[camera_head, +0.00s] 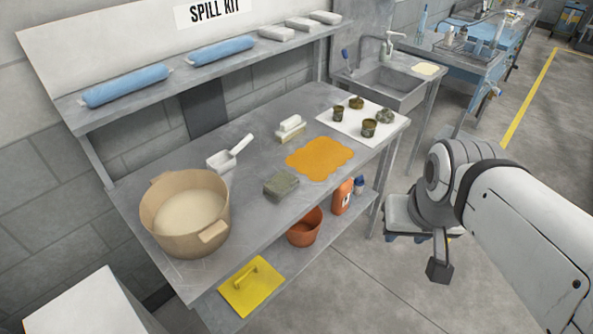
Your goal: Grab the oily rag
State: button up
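No cloth in view is marked as the oily rag. A dark, grey-green crumpled lump (386,116) lies on a white sheet (350,124) at the right end of the grey metal bench (240,225); it looks like a wadded rag, but it is small. A flat orange cloth (320,158) with wavy edges lies on the bench, left of the sheet. My gripper (439,268) hangs right of the bench, over the floor, apart from both. One dark fingertip shows clearly; the finger gap cannot be made out. Nothing is seen held in it.
A grey-green block (281,185), white scoop (230,153) and tan tub (185,212) stand on the bench. A shelf (205,65) runs above the back. A sink (388,88) adjoins at right. Floor right of the bench is open.

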aim_at(283, 183)
jog(key=u, duration=0.15)
jog(key=i, duration=0.9)
jog(key=z, duration=0.05)
